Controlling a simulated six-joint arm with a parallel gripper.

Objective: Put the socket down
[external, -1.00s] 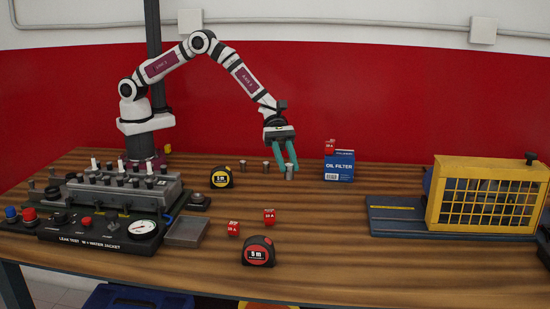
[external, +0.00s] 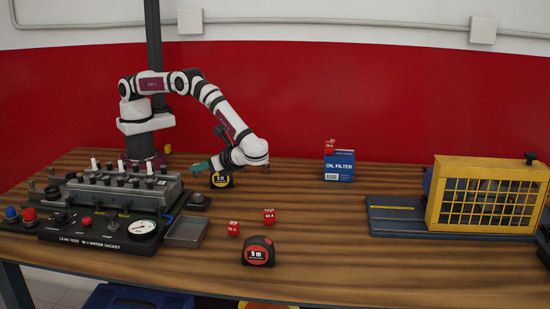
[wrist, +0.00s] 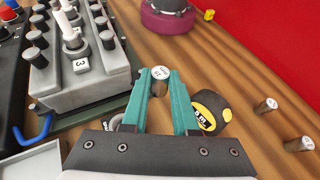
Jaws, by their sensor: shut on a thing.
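My gripper (external: 197,166) has teal fingers pointing left, near the back right of the engine block trainer. In the wrist view its fingers are closed around the socket (wrist: 160,74), a small metal cylinder with a pale marked end, held at the fingertips. In the external view my wrist and fingers hide the held socket. Two similar sockets stand on the table, a nearer one (wrist: 300,144) and a farther one (wrist: 265,105), to the right in the wrist view.
The engine block trainer (wrist: 85,75) with upright plugs is left of my fingers. A yellow tape measure (wrist: 211,108) lies close to the right finger. A grey tray (external: 187,231), red boxes (external: 269,216) and a red tape measure (external: 258,251) are nearer the front. The right-middle table is clear.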

